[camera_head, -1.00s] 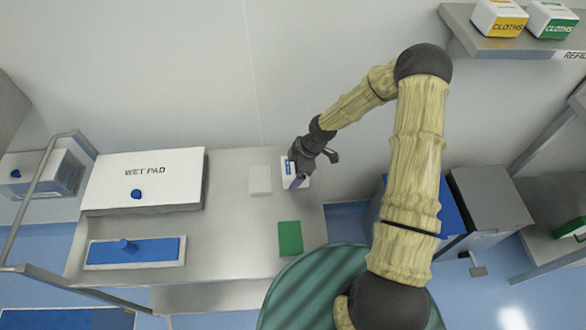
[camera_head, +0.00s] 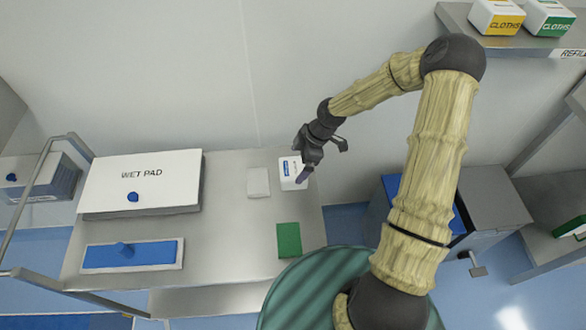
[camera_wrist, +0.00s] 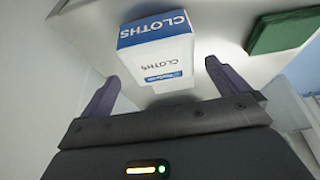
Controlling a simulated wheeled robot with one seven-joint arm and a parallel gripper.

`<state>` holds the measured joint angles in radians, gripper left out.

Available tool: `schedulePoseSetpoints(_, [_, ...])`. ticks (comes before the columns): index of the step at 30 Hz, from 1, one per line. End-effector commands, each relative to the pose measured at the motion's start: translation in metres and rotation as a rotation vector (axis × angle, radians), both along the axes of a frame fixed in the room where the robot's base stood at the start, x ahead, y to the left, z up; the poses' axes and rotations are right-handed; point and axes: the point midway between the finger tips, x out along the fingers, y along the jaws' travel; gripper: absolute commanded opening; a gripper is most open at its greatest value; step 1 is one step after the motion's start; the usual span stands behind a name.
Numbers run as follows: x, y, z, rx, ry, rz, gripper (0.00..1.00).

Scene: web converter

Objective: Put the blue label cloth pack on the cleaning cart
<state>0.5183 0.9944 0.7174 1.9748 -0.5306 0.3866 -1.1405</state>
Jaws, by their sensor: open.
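The blue label cloth pack (camera_head: 290,173) is a white box with a blue label, standing on the right part of the steel cart top (camera_head: 225,215). In the wrist view the pack (camera_wrist: 158,60) shows "CLOTHS" on its blue-banded top and its white side. It lies just beyond and between my fingertips, apart from them as far as I can see. My gripper (camera_head: 303,165) is open and empty at the pack's right side; its two purple-grey fingers also show in the wrist view (camera_wrist: 160,82).
On the cart are a WET PAD box (camera_head: 143,180), a blue pad in a tray (camera_head: 130,254), a white block (camera_head: 258,182) and a green block (camera_head: 289,240). Yellow and green cloth packs (camera_head: 498,17) sit on a shelf at upper right. A blue-lidded bin stands right of the cart.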

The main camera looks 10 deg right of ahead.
Motion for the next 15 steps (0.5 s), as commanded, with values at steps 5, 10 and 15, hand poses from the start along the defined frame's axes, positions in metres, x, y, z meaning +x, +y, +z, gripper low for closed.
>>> schedulePoseSetpoints(5, [0.001, -0.014, 0.033, -0.001, -0.003, -0.002, 1.0])
schedulePoseSetpoints(10, [0.0, -0.022, 0.052, -0.001, 0.0, -0.002, 1.0])
schedulePoseSetpoints(15, [0.0, -0.023, 0.056, 0.0, 0.0, 0.0, 1.0])
